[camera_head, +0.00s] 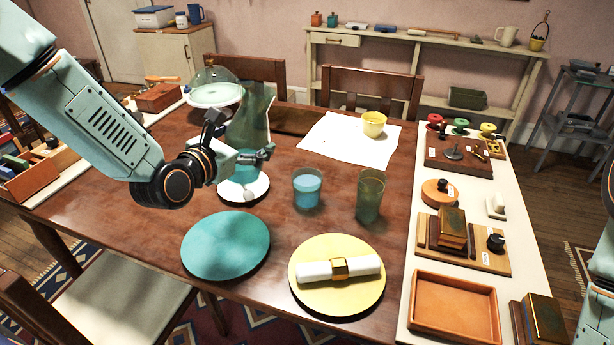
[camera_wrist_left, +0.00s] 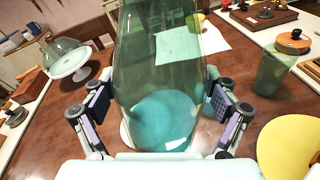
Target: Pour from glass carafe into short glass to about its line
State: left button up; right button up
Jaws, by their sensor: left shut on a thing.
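The green glass carafe (camera_head: 252,112) stands upright, over or on the small white plate behind the teal plate; I cannot tell if its base touches. My left gripper (camera_head: 241,146) is shut on the carafe's body from the left. In the left wrist view the carafe (camera_wrist_left: 160,60) fills the middle between the two fingers, with blue-teal liquid low inside. The short glass (camera_head: 307,190) stands on the table right of the carafe and holds blue liquid; its line cannot be made out. My right gripper is out of view.
A taller green glass (camera_head: 370,196) stands right of the short glass. A teal plate (camera_head: 226,246) and a yellow plate (camera_head: 338,305) with a rolled napkin lie in front. A yellow cup (camera_head: 373,124) sits on white paper behind. A glass-domed stand (camera_head: 216,94) is behind the carafe.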

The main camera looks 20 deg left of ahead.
aim_at(249, 151)
pick_arm(q)
jog(key=shift+s+d+r, duration=0.1)
jog(key=shift+s+d, duration=0.3)
jog(key=shift+s, duration=0.35)
jog(key=shift+s+d+f, duration=0.1)
jog(key=shift+s+d, duration=0.25)
jog(key=shift+s, duration=0.35)
jog(key=shift+s+d+r, duration=0.1)
jog(key=shift+s+d, duration=0.3)
jog(key=shift+s, duration=0.35)
jog(key=s+d, duration=0.2)
jog(key=s, duration=0.3)
jog(key=shift+s+d+b, duration=0.2)
jog(key=shift+d+b, duration=0.15)
jog(key=shift+b, duration=0.1)
dwell(0.3)
